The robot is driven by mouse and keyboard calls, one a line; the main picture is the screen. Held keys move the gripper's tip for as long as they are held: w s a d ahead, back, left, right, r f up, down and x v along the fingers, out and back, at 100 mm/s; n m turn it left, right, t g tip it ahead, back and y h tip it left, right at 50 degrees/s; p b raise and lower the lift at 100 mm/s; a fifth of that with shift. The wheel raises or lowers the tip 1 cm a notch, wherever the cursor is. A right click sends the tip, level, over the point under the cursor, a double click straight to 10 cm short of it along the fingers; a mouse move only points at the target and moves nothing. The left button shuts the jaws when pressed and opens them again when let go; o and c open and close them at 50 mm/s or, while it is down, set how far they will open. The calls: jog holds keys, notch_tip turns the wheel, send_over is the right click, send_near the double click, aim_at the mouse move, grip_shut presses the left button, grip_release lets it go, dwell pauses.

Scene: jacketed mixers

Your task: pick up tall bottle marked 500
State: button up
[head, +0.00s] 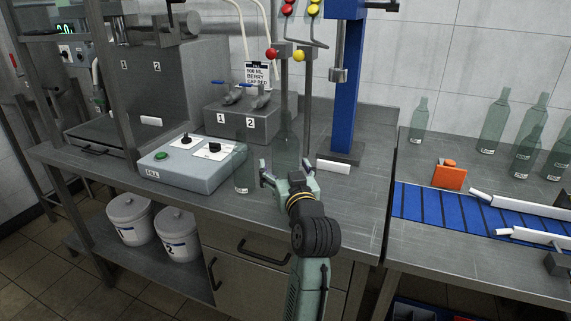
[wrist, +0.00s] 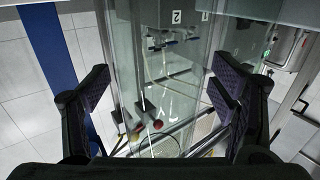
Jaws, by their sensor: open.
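A tall clear green glass bottle (head: 284,150) stands on the steel bench, just beyond my gripper (head: 283,179). In the wrist view the glass bottle (wrist: 165,75) fills the space between my two open fingers, with a finger on each side; I cannot tell whether either touches it. My gripper (wrist: 165,95) holds nothing clamped. A second glass bottle (head: 243,165) with a pale label low on it stands to the left, close to the control box. No 500 mark is readable on either bottle; the lower part of the nearer one is hidden by my gripper.
A control box (head: 188,165) stands left on the bench, with a grey valve block (head: 240,125) behind. A blue column (head: 349,75) rises at right. Several glass bottles (head: 493,125) stand beyond a blue conveyor (head: 440,208). The bench front right is clear.

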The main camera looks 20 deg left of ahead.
jog(key=shift+c, duration=0.6)
jog(key=c, duration=1.4)
